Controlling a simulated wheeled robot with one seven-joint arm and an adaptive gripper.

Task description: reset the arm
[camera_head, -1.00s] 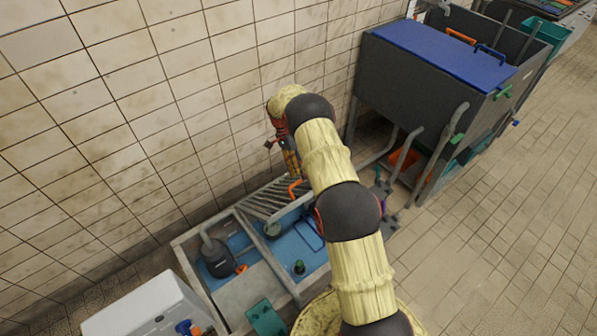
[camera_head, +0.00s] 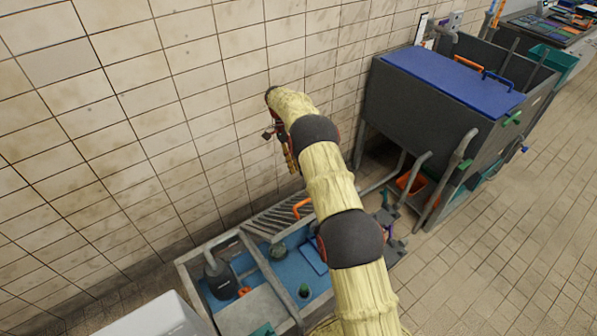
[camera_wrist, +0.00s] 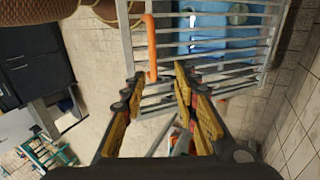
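My gripper (camera_wrist: 158,92) is open in the wrist view, with its two yellow-padded fingers apart and nothing between them. Below it in that view are a metal grating (camera_wrist: 205,50) and an orange handle (camera_wrist: 151,48). In the head view my arm stretches up and away over the basin, and my gripper (camera_head: 287,150) hangs near the tiled wall. Its fingertips are small and partly hidden there.
A grey-framed basin (camera_head: 189,284) with blue compartments stands under my arm. A dark tank with a blue lid (camera_head: 445,78) stands to the right, with pipes (camera_head: 449,175) in front. A white box (camera_head: 160,318) is at bottom left. Tiled floor (camera_head: 500,240) is free at right.

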